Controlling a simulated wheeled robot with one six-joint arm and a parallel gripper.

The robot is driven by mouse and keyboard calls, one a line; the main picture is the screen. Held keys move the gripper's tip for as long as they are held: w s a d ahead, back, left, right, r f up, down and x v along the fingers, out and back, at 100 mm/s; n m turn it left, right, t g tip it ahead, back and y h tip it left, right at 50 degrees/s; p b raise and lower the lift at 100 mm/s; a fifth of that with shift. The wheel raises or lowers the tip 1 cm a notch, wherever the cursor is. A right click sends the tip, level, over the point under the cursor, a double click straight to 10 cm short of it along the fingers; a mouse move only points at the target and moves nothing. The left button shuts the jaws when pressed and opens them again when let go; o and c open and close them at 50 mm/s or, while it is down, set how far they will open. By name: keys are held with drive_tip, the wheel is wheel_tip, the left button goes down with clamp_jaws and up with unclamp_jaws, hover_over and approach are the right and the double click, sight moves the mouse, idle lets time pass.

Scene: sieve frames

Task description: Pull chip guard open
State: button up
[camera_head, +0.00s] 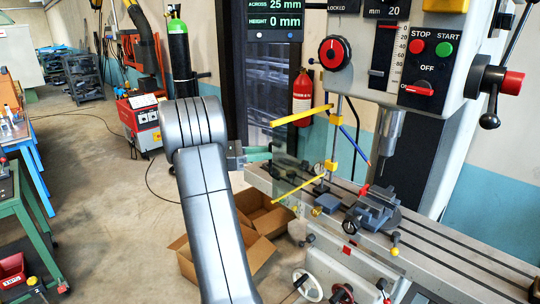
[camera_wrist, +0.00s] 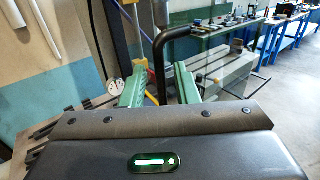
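The chip guard (camera_head: 290,182) is a clear, greenish panel with yellow strips along its top and bottom edges, in front of the machine table in the head view. Its right side meets a vertical rod with yellow brackets (camera_head: 331,166). My gripper (camera_head: 270,152) is at the guard's left edge, its green fingers level with the panel's middle. In the wrist view the two fingers (camera_wrist: 158,92) stand apart. A black bent bar (camera_wrist: 161,70) shows between them; I cannot tell whether they touch it. No handle is clear in the head view.
The machine table (camera_head: 450,250) carries a vise (camera_head: 374,208) under the spindle (camera_head: 388,135). Handwheels (camera_head: 308,287) stick out in front below. Cardboard boxes (camera_head: 262,215) lie on the floor beside my arm. The floor at the left is mostly clear, with a cable.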

drive_tip(key=a+b, duration=0.2)
drive_tip(key=a, duration=0.8)
drive_tip(key=shift+s+a, duration=0.4)
drive_tip(key=d+p, duration=0.1)
drive_tip(key=d, duration=0.3)
drive_tip(key=d+p, duration=0.1)
drive_tip(key=d, duration=0.4)
drive_tip(key=w+d+p, duration=0.1)
drive_tip(key=d, duration=0.3)
drive_tip(key=shift+d, duration=0.4)
drive_tip(key=shift+a, duration=0.1)
